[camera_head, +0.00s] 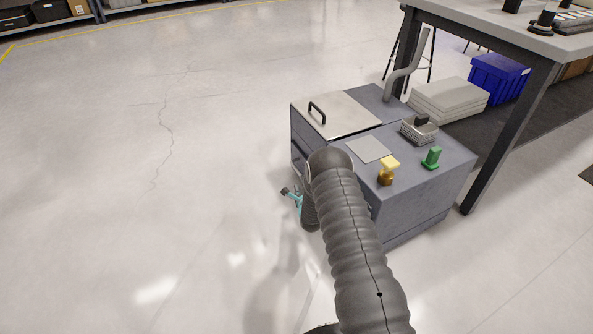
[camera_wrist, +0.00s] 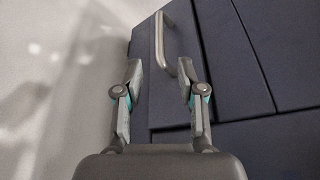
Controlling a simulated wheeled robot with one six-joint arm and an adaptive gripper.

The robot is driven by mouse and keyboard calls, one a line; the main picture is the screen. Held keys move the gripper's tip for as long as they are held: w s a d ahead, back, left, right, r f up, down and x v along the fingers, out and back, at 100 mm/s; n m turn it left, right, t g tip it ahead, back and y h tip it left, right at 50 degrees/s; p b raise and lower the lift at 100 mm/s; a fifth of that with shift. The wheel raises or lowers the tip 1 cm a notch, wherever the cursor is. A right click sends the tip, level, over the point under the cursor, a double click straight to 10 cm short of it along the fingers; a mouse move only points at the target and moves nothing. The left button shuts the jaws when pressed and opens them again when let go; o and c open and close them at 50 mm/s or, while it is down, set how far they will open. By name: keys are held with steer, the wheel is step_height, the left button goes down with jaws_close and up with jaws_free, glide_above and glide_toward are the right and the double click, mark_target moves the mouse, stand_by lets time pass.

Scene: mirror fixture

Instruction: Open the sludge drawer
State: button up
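The grey-blue cabinet unit (camera_head: 425,205) stands on the floor, right of centre in the head view. In the wrist view, a silver bar handle (camera_wrist: 159,38) is on a dark blue front panel (camera_wrist: 165,103), which I take for the sludge drawer. My gripper (camera_wrist: 160,67) is open, its two fingers spread on either side of the handle's near end. I cannot tell whether they touch it. In the head view, my gripper (camera_head: 291,192) shows in part at the cabinet's left side, and my arm hides much of that front. The drawer looks shut.
A workbench (camera_head: 520,35) stands behind on the right, with a blue crate (camera_head: 498,78). The floor (camera_head: 130,190) to the left is clear.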

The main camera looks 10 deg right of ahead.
mark_target(297, 169)
steer(key=b+x, duration=0.1)
steer(key=x, duration=1.1)
steer(key=shift+w+f+b, duration=0.1)
steer(key=shift+w+b, duration=0.1)
steer(key=shift+b, duration=0.1)
jaws_close()
